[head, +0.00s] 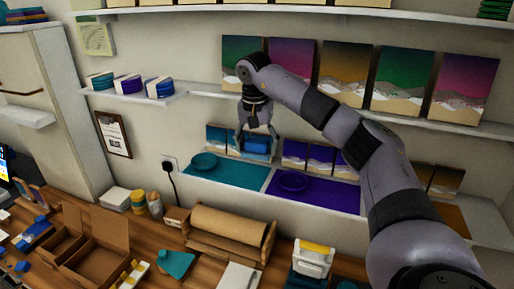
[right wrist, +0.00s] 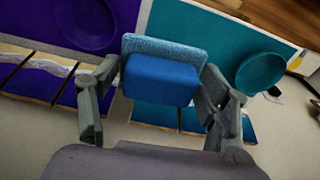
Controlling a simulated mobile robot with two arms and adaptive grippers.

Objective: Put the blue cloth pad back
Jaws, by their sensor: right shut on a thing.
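The blue cloth pad (head: 255,147) is between the fingers of my right gripper (head: 257,138), above the lower wall shelf. In the right wrist view the pad (right wrist: 162,78) has a darker smooth blue block and a lighter, rough blue layer along one side. The fingers of my right gripper (right wrist: 162,88) press on its two ends. The pad is held over the teal mat (head: 233,175), in front of small panels leaning on the wall. My left gripper is not in view.
A teal dish (head: 204,161) sits on the teal mat and a purple dish (head: 292,181) on the purple mat (head: 330,192). A small shelf (head: 135,100) at left holds several two-tone blocks. Large painted panels (head: 403,82) stand on the shelf above, close to my right arm.

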